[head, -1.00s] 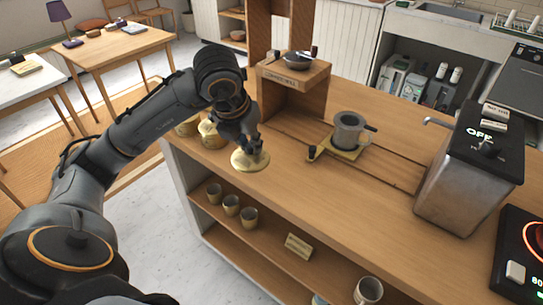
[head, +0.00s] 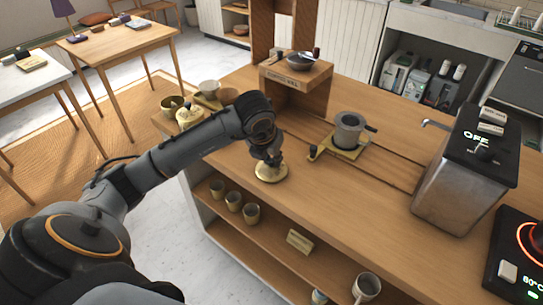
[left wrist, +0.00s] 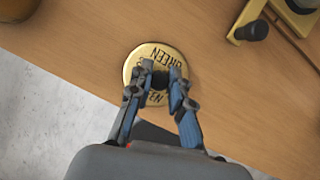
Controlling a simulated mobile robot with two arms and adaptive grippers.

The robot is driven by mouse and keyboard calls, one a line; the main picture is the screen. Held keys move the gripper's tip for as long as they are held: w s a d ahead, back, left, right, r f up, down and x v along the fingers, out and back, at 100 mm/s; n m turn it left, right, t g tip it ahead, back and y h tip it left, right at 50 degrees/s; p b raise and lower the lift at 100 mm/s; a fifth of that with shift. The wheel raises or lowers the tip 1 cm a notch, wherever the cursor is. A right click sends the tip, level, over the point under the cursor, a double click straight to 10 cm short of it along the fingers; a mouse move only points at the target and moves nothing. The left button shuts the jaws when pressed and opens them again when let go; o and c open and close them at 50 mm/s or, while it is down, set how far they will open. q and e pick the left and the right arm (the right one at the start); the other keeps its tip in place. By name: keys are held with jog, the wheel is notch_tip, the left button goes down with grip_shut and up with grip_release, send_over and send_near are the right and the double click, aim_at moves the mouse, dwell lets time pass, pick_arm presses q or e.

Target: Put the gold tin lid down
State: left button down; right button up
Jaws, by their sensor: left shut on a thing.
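The gold tin lid (head: 266,177) is a round, flat gold disc near the front edge of the wooden counter. In the left wrist view the lid (left wrist: 133,66) bears dark lettering that reads "GREEN". My left gripper (head: 270,160) points down and is shut on the lid's dark central knob. The fingers (left wrist: 163,82) hide part of the lid in the wrist view. The lid lies level at or just above the counter top; I cannot tell if it touches. My right gripper is not in view.
A gold tin (head: 189,118) and a dark cup (head: 172,104) stand at the counter's left end. The mill stand (head: 296,95), a grey cup on a gold base (head: 348,132) and a steel machine (head: 450,185) stand beyond. Small cups (head: 234,201) sit on the shelf below.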

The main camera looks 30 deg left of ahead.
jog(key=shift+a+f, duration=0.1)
pick_arm(q)
jog(key=shift+f, duration=0.2)
jog(key=c, duration=1.2)
grip_release()
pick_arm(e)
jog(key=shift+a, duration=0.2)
pick_arm(q)
jog(key=shift+r, duration=0.1)
jog(key=shift+r, duration=0.15)
jog(key=b+v, duration=0.1)
jog(key=v, duration=1.1)
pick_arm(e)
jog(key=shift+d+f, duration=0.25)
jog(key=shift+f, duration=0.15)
